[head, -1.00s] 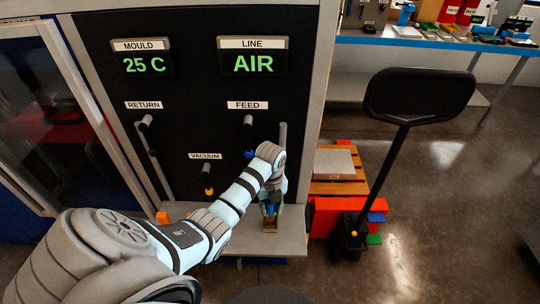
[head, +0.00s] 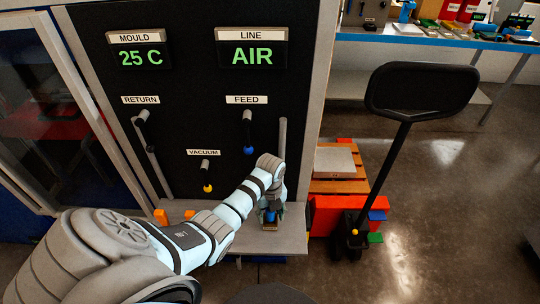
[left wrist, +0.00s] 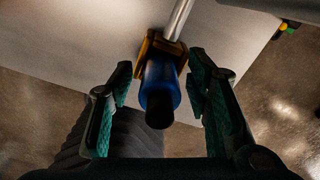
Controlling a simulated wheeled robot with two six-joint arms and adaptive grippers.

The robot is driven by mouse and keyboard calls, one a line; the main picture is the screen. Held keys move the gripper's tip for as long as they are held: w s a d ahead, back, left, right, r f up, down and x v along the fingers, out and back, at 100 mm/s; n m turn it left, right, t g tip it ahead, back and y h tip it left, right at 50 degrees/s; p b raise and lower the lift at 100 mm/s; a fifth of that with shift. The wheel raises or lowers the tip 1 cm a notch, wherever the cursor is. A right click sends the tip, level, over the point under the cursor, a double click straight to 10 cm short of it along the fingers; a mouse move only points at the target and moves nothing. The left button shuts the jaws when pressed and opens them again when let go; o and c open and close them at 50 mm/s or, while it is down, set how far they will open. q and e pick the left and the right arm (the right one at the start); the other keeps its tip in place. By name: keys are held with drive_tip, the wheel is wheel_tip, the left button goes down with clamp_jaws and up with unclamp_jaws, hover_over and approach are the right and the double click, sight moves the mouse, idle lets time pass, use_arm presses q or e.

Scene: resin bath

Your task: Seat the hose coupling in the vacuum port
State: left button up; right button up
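The hose coupling, a blue cylinder with a black end, shows in the left wrist view (left wrist: 159,84) and as a small blue patch in the head view (head: 269,215). It sits in a yellow-brown holder (left wrist: 175,47) on the grey shelf, beside a metal tube. My left gripper (left wrist: 160,76) is open, with one green-padded finger on each side of the coupling and visible gaps between. In the head view the gripper (head: 270,210) is low over the shelf and partly hides the coupling. The vacuum port (head: 206,176), with a yellow tip, is on the black panel under the VACUUM label. My right gripper is not in view.
The shelf (head: 287,238) juts out below the panel, with orange blocks (head: 161,216) at its left. The feed port (head: 247,130) has a blue tip; the return port (head: 142,117) is at left. A pallet truck handle (head: 405,130) stands to the right.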

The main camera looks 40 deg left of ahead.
use_arm(q)
wheel_tip(320, 180, up, 12)
drive_tip(key=p, duration=0.3)
drive_tip(key=shift+r, duration=0.15)
